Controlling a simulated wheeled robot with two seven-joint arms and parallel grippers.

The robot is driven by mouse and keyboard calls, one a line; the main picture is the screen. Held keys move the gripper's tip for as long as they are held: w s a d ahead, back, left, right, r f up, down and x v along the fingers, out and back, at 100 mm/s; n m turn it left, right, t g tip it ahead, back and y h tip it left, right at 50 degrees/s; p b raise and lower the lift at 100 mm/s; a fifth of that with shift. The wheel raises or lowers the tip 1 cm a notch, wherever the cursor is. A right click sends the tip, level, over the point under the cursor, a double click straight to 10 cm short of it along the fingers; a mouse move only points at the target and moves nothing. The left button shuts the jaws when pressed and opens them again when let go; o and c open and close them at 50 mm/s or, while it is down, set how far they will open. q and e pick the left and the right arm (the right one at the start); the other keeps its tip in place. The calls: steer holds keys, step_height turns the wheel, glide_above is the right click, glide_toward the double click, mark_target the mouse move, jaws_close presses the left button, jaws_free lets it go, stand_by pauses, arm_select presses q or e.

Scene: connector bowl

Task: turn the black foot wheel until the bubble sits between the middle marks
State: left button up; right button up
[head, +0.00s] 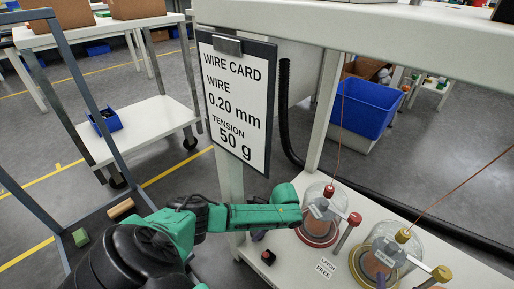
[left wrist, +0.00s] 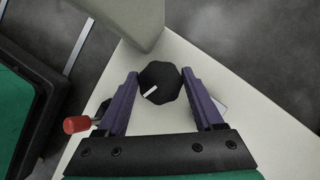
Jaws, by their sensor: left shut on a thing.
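The black foot wheel (left wrist: 160,88) shows in the left wrist view as a dark, faceted knob with a white pointer line running toward its lower left. My left gripper (left wrist: 161,76) has its two purple fingers on either side of the wheel and is shut on it.
A wire card (head: 236,102) hangs in front of the stand. Two clear-domed spools (head: 320,216) (head: 385,255) with copper wire stand on the white bench to the right, near a "LATCH FREE" label (head: 325,268).

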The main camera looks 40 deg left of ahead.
arm_select(q)
steer(key=shift+r+n+g+h+p, duration=0.1)
steer(key=shift+n+g+h+p, duration=0.25)
steer(key=shift+n+p, duration=0.6)
steer(key=shift+n+h, duration=0.35)
steer(key=shift+n, duration=0.8)
steer(key=n+h+p, duration=0.1)
steer(key=n, duration=0.1)
steer(key=shift+w+n+g, duration=0.1)
steer(key=shift+n+g, duration=0.25)
steer(key=shift+n, duration=0.05)
steer(key=n, duration=0.2)
steer(key=n+h, duration=0.1)
steer(key=n, duration=0.1)
steer(key=shift+w+h, duration=0.1)
steer(key=shift+h, duration=0.2)
steer(key=n, duration=0.2)
steer(key=n+h, duration=0.1)
steer(key=n, duration=0.1)
steer(key=shift+w+a+n+h, duration=0.1)
steer(key=shift+a+n+h, duration=0.05)
steer(key=shift+n+h, duration=0.15)
arm_select(e)
steer(key=s+f+g, duration=0.4)
steer(key=s+f, duration=0.5)
steer(key=shift+a+g+h, duration=0.25)
steer(key=shift+g+h, duration=0.05)
steer(key=shift+w, duration=0.1)
arm_select(q)
steer(key=o, duration=1.4)
